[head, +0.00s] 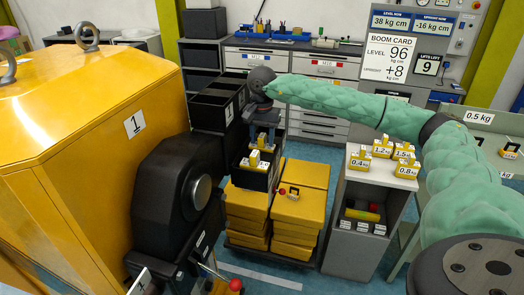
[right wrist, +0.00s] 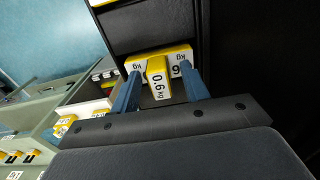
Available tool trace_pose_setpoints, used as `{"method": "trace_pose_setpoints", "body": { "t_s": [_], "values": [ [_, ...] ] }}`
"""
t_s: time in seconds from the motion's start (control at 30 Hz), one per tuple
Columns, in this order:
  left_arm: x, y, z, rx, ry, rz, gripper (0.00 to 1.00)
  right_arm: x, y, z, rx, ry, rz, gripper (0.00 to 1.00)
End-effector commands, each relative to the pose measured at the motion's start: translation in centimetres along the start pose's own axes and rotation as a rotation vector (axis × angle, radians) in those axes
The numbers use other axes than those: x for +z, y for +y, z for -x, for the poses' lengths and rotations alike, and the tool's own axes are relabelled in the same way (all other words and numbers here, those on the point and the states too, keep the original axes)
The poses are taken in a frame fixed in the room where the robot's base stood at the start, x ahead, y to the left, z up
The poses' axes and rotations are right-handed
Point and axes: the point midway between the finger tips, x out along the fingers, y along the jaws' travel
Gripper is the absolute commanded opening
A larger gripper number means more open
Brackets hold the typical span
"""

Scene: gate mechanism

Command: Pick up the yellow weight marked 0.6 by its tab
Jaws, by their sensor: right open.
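The yellow weight marked 0.6 (right wrist: 157,64) sits in a black bin, with its labelled tab (right wrist: 157,88) toward me in the right wrist view. In the head view a yellow and white weight (head: 254,160) shows in the bin below my right gripper (head: 262,142). In the right wrist view my right gripper (right wrist: 160,72) is open, with one blue finger on each side of the tab. Gaps show between the fingers and the tab; whether the fingertips touch the weight's body is unclear. My left gripper is not in view.
Black bins (head: 215,107) stand close to the gripper on the left. Yellow blocks (head: 300,207) are stacked below. A grey cabinet (head: 350,190) carries several other weights (head: 359,160) at right. A large yellow housing (head: 80,110) fills the left.

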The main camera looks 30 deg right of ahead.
Motion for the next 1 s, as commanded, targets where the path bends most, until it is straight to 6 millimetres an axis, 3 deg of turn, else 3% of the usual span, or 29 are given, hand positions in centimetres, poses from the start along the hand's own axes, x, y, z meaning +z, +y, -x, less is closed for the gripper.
{"method": "trace_pose_setpoints", "body": {
  "t_s": [0.27,0.5,0.53,1.0],
  "values": [
    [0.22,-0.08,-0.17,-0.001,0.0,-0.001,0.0,0.0,0.0,-0.24,-0.001,0.0,0.0,0.45],
    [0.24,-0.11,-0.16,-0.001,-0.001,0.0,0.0,0.0,0.0,-0.21,-0.001,0.0,0.0,0.02],
    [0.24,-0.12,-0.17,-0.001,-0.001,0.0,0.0,0.0,0.0,-0.21,-0.001,0.0,0.0,0.0],
    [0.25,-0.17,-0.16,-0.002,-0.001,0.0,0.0,-0.01,0.0,-0.18,-0.001,0.0,0.0,0.0]
  ]
}}
